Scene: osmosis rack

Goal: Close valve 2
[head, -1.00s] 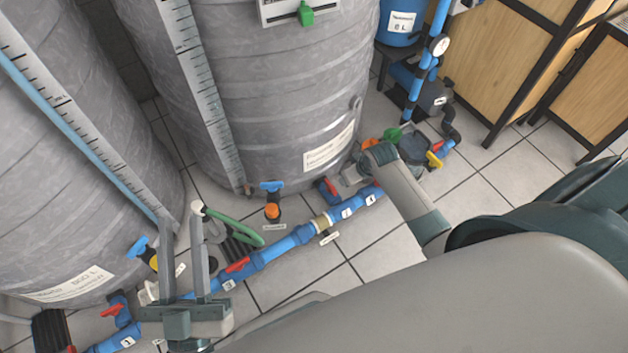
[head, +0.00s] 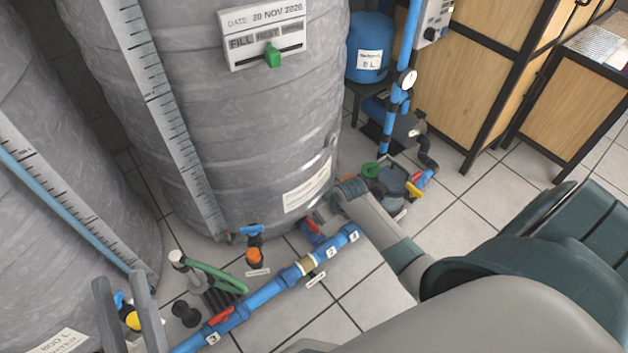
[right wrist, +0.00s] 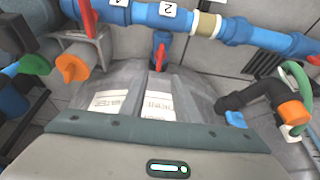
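In the head view, the blue pipe label marked 2 (head: 329,252) is right of the middle of the floor pipe. A red valve handle (head: 313,227) stands behind that section, by the middle tank's foot. In the right wrist view, the label 2 (right wrist: 168,11) is at the top and a red handle (right wrist: 158,52) hangs below it, just beyond the gripper. My right arm reaches over the pipe's right end in the head view; its fingertips are hidden there, and the wrist view does not clearly show their opening. My left gripper (head: 122,283) is open and empty at lower left.
The blue pipe (head: 268,290) also carries a label 3 with another red handle (head: 221,315). Orange valve (head: 254,258) and green hose (head: 218,277) lie close behind. Large grey tanks (head: 250,130) block the back; bare tiles (head: 365,300) lie in front.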

